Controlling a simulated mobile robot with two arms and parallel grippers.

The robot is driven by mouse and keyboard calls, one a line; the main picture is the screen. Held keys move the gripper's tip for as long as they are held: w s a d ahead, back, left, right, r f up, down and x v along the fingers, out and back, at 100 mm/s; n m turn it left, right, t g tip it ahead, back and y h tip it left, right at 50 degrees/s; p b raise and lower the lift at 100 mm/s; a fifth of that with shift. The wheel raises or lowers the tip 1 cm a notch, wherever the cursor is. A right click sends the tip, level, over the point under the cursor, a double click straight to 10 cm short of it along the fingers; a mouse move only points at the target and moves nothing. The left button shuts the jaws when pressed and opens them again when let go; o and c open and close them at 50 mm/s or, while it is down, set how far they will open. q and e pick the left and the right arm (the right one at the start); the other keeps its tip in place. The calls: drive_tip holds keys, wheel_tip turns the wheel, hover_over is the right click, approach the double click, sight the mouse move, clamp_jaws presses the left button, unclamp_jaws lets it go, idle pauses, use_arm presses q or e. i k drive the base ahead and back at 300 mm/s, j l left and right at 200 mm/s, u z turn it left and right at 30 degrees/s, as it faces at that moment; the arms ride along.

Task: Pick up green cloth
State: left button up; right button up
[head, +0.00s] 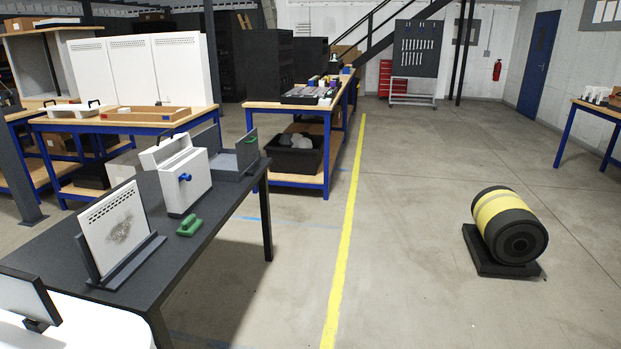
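No flat green cloth is clearly recognisable. A small green item (189,227) with a raised, handle-like top lies on the dark table (205,255) at the left, near its right edge. It sits in front of a white box with a blue knob (184,178). I cannot tell whether it is the cloth. A smaller green patch (251,138) shows at the grey open-lidded box (228,163) at the table's far end. Neither of my grippers is in view.
A stained white perforated panel (113,230) stands in a dark holder on the table's near part. A yellow line (343,265) runs along the floor. A black and yellow roller (505,222) lies on a dark base at the right. The floor between is clear.

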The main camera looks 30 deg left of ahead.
sight(191, 225)
drive_tip(key=i+j+u, duration=0.1)
drive_tip(key=i+u, duration=0.3)
drive_tip(key=i, duration=0.45)
drive_tip(key=i+l+u, duration=0.2)
drive_tip(key=i+u, duration=0.15)
drive_tip(key=i, duration=0.45)
